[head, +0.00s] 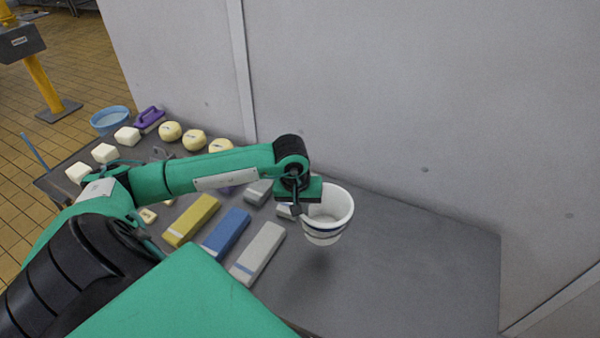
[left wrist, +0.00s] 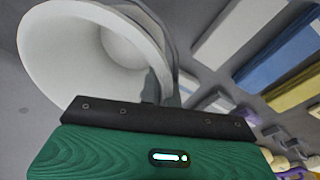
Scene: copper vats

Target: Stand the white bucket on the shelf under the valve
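The white bucket (head: 325,228), with dark bands around it, is at my left gripper (head: 303,205) over the grey table. A shadow lies on the table below it, so it hangs clear of the surface, mouth up and slightly tilted. In the left wrist view the bucket (left wrist: 62,62) fills the upper left, and my left gripper (left wrist: 160,92) has its fingers across the bucket's wall at the rim. The gripper is shut on it; the fingertips are partly hidden. My right gripper is in neither view. No valve or shelf shows.
The grey table (head: 410,270) is bare to the right. A yellow block (head: 192,220), a blue block (head: 226,233) and a pale block (head: 258,253) lie left of the bucket. Cheeses, a blue bowl (head: 109,120) and a purple brush (head: 149,118) are farther back. A grey wall (head: 420,110) borders the table.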

